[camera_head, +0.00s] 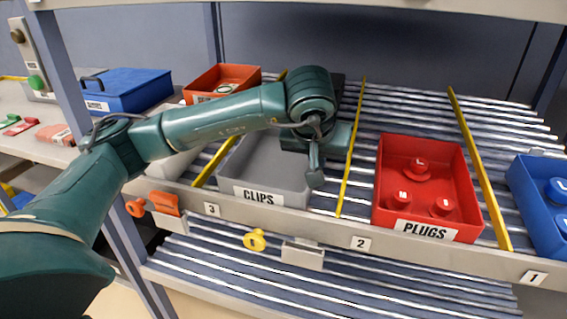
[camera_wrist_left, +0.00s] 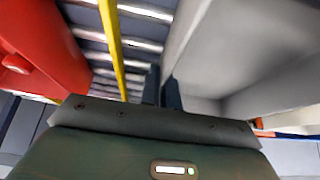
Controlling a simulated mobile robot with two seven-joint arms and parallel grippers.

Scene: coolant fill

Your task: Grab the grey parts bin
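The grey parts bin (camera_head: 262,160), labelled CLIPS, sits in lane 3 of the roller shelf, behind the front rail. It looks empty where I can see inside. My left gripper (camera_head: 316,178) points down at the bin's right side wall; my arm hides the back right part of the bin. In the left wrist view, the two dark fingers (camera_wrist_left: 161,90) are close together, one on each side of the grey bin's wall (camera_wrist_left: 192,45), and look closed on it. My right gripper is not in view.
A yellow divider (camera_head: 351,150) stands just right of the grey bin, with a red PLUGS bin (camera_head: 460,200) beyond it. A blue bin (camera_head: 540,205) is at far right. A blue box (camera_head: 125,92) and an orange-red bin (camera_head: 228,75) stand behind at left.

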